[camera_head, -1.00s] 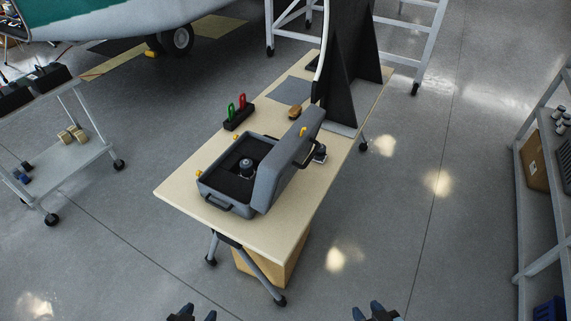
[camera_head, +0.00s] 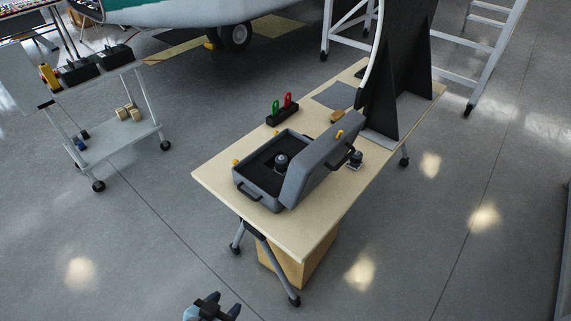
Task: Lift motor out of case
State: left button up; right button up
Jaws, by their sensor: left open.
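The grey case (camera_head: 264,190) stands open on the wooden table (camera_head: 222,182), its lid (camera_head: 312,170) raised toward the right. My left gripper (camera_head: 222,302) is at the bottom edge of the view, open and empty, over the floor well in front of the table. My right gripper is out of view.
A black holder with green and red-handled tools (camera_head: 283,111) stands behind the case. A tall black panel (camera_head: 397,75) stands at the table's far end. A grey trolley (camera_head: 119,142) is at the left, a white ladder (camera_head: 484,55) behind. The floor before the table is clear.

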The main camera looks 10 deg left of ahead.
aim_at(281, 167)
jog(key=l+u, duration=0.1)
jog(key=u, duration=1.4)
jog(key=l+u, duration=0.75)
jog(key=k+l+u, duration=0.1)
jog(key=u, duration=0.3)
jog(key=l, duration=0.1)
